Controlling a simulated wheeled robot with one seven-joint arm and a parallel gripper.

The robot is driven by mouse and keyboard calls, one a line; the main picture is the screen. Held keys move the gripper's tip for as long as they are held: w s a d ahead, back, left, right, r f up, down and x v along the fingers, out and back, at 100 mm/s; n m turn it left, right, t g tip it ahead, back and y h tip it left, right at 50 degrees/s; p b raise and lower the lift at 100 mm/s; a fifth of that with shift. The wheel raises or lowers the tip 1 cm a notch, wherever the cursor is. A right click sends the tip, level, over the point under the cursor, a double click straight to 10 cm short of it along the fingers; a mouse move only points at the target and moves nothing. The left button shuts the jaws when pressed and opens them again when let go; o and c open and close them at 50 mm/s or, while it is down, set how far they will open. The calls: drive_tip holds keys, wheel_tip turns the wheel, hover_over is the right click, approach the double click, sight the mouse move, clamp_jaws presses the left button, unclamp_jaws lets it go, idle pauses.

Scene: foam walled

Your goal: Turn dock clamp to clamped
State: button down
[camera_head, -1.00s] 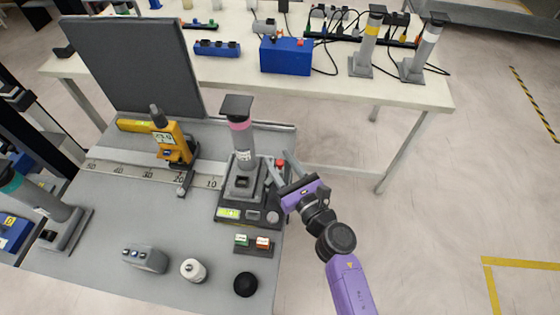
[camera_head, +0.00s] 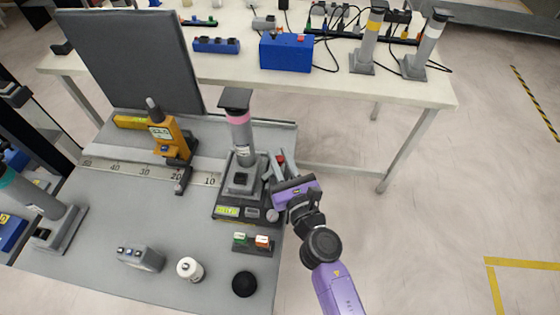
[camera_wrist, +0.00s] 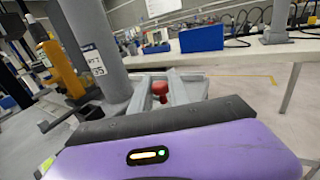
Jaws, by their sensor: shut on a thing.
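The dock (camera_head: 230,212) is a dark base with a lit display, on the right part of the grey bench. A grey column with a pink band (camera_head: 240,140) stands upright in it. The dock clamp's red knob (camera_head: 281,160) is at the dock's right side; in the wrist view the red knob (camera_wrist: 160,88) shows between the grey fingers. My purple gripper (camera_head: 279,174) is at the dock's right edge, its fingers around the clamp lever and shut on it. The lever below the knob is mostly hidden by my gripper.
A two-button box (camera_head: 252,243), a black round knob (camera_head: 244,284), a white cylinder (camera_head: 190,270) and a grey switch box (camera_head: 141,258) lie in front. Open floor is to the right.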

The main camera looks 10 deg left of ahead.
sight(280, 158)
drive_tip(key=shift+a+f+m+t+h+b, duration=0.1)
drive_tip(key=shift+m+t+h+b, duration=0.4)
drive_tip(key=shift+m+h+b, duration=0.5)
drive_tip(key=shift+m+h, duration=0.3)
drive_tip(key=shift+h, duration=0.6)
drive_tip(key=c, duration=1.3)
unclamp_jaws()
drive_tip(key=shift+r, duration=0.2)
wheel_tip(280, 158, up, 20)
drive_tip(key=p, duration=1)
drive_tip(key=shift+p, duration=0.4)
drive_tip(key=shift+f, duration=0.1)
